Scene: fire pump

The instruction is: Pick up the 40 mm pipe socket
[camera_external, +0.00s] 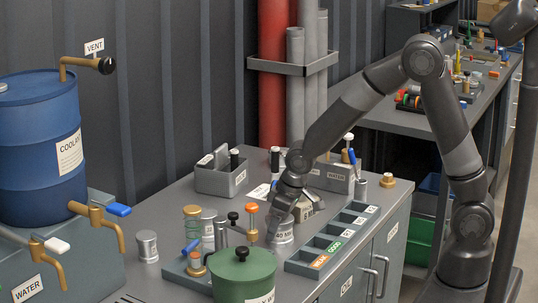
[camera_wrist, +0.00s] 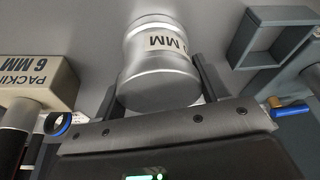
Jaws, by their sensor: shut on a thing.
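The 40 mm pipe socket (camera_external: 283,237) is a short silver cylinder with a white label on the grey bench top. In the wrist view the socket (camera_wrist: 158,72) fills the space between the two fingers, with its label upside down and partly readable as "0 MM". My gripper (camera_external: 279,214) reaches down to it from above and is shut on it. In the wrist view the gripper (camera_wrist: 158,88) has a dark finger on each side of the socket. The socket's underside is hidden, so I cannot tell whether it touches the bench.
A green lidded pot (camera_external: 243,274) and an orange-topped valve (camera_external: 251,217) stand close on the left. A row of labelled grey bins (camera_external: 333,238) lies to the right. A packing box (camera_wrist: 38,80) is near the left finger. A blue drum (camera_external: 38,140) stands far left.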

